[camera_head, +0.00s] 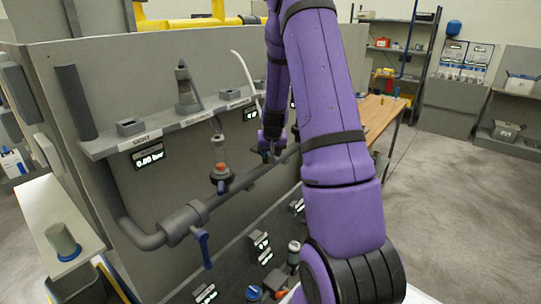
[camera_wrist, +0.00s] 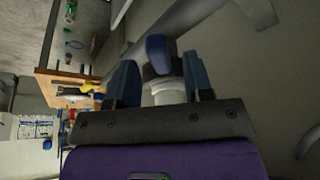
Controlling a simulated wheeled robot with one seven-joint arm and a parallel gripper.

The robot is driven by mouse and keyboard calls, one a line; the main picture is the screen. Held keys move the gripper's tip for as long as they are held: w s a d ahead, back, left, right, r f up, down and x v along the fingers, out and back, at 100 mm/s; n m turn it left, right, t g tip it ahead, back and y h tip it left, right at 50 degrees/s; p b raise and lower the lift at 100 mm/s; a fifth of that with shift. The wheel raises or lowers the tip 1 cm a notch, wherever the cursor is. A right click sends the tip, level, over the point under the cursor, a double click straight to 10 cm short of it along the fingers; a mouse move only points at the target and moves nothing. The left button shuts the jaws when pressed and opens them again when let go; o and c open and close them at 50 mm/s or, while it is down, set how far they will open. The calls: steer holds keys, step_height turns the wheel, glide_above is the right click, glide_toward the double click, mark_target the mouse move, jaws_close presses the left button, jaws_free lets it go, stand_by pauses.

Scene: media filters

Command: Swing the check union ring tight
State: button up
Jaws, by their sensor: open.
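My gripper (camera_head: 270,148) is at the grey pipe (camera_head: 240,188) on the panel, at the pipe's right-hand visible part; my arm hides much of that area. In the wrist view my gripper (camera_wrist: 160,75) is open, its two dark blue fingers on either side of a pale round fitting (camera_wrist: 165,92) with a blue lug or handle (camera_wrist: 157,53) beyond it. This may be the check union ring, but I cannot read a label on it. I cannot tell whether the fingers touch it.
A blue-handled valve (camera_head: 203,246) hangs from the pipe at the left. A sight glass with an orange piece (camera_head: 220,170) stands above the pipe. A grey shelf (camera_head: 160,135) runs above it. A wooden table (camera_head: 380,115) is behind at the right; floor (camera_head: 450,190) is clear there.

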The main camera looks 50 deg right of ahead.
steer(key=v, duration=0.9)
steer(key=shift+r, duration=0.15)
steer(key=s+a+r+n+t+y, duration=0.1)
steer(key=s+a+r+n, duration=0.15)
steer(key=a+r, duration=0.55)
steer(key=s+a+r+n+y, duration=0.1)
steer(key=s+a+r, duration=0.4)
steer(key=a, duration=0.5)
steer(key=s+a+r+n, duration=0.2)
steer(key=s+a+r, duration=0.1)
steer(key=s+a, duration=0.3)
steer(key=s+a+r+n, duration=0.1)
steer(key=s+a+r, duration=0.2)
steer(key=s+a, duration=0.4)
steer(key=s, duration=0.4)
steer(key=shift+n+t+y, duration=0.3)
steer(key=shift+n+y, duration=0.05)
steer(key=shift+y, duration=0.05)
steer(key=shift+c, duration=0.4)
